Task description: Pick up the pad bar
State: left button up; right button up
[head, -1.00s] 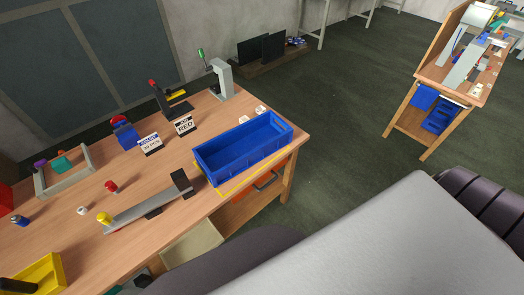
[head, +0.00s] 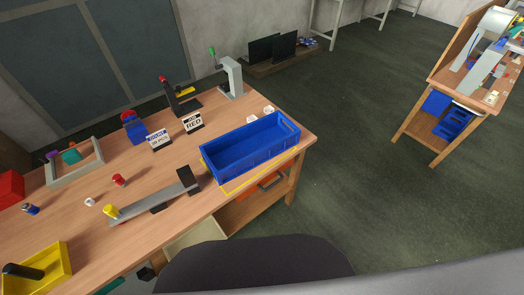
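A long flat grey bar (head: 152,201) lies near the front edge of the wooden workbench (head: 90,230). It has a yellow knob (head: 111,211) at its left end and an upright black block (head: 189,178) at its right end. I cannot tell for sure that this is the pad bar. Nothing is touching it from my side. Neither of my grippers is in view; only dark and grey parts, likely mine, fill the bottom edge.
A blue bin (head: 250,148) stands right of the bar. A yellow tray (head: 58,262) with a black handle is front left. A grey frame (head: 75,173), red knob (head: 118,180), sign reading RED (head: 193,123) and grey stand (head: 232,78) stand behind.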

aim_at(156, 202)
jog(key=u, duration=1.1)
